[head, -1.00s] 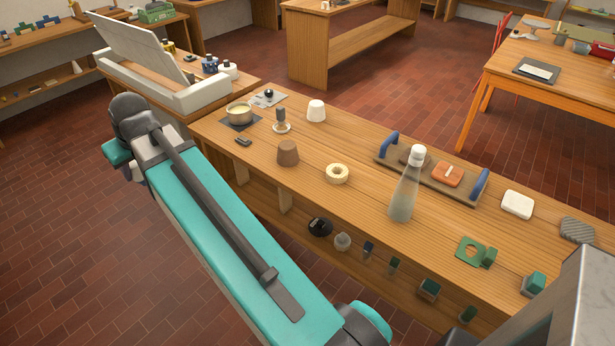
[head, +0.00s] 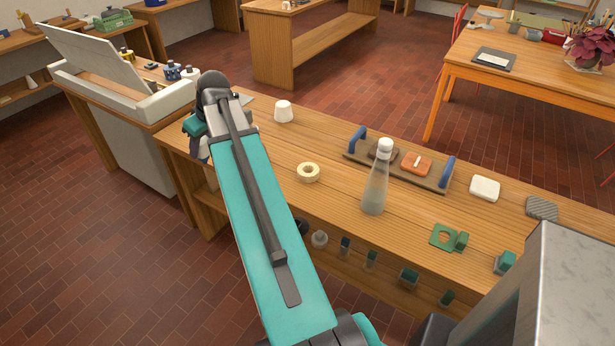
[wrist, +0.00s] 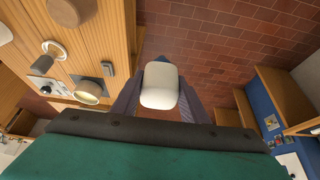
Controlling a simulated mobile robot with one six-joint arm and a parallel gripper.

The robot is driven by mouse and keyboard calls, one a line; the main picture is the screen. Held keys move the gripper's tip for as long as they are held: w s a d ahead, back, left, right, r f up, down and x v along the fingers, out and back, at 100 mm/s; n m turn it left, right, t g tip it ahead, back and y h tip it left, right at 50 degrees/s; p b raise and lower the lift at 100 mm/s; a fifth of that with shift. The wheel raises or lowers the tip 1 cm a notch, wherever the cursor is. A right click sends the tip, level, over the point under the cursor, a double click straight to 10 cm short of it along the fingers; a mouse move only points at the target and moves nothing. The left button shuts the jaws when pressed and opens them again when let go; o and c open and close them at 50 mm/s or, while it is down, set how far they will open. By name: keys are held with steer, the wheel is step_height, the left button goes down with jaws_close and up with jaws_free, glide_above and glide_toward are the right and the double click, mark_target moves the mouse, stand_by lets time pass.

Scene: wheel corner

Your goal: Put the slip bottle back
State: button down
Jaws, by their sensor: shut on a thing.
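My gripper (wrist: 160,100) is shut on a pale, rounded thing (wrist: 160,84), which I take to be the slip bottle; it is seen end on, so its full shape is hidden. In the head view my gripper (head: 197,140) is at the left end of the long wooden bench (head: 290,200), with a bit of the pale thing below it. In the wrist view the held thing shows against the brick floor, beside the bench edge. A tall clear bottle with a white cap (head: 376,185) stands upright on the bench, apart from my gripper.
A white lidded box (head: 120,85) stands left.

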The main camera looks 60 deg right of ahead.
steer(key=s+d+f, duration=0.2)
steer(key=s+d, duration=0.9)
steer(key=d, duration=0.1)
steer(key=s+d+f, duration=0.1)
steer(key=s+d, duration=0.9)
steer(key=d, duration=0.3)
steer(key=shift+s+f+g, duration=0.35)
steer(key=shift+f+g, duration=0.05)
steer(key=shift+d+f, duration=0.1)
steer(key=shift+f, duration=0.05)
steer(key=shift+f+p, duration=0.65)
steer(key=shift+f, duration=1.7)
steer(key=shift+f, duration=0.15)
steer(key=shift+f+p, duration=0.65)
steer(key=shift+f, duration=1.5)
steer(key=c, duration=1)
jaws_free()
steer(key=shift+c, duration=0.2)
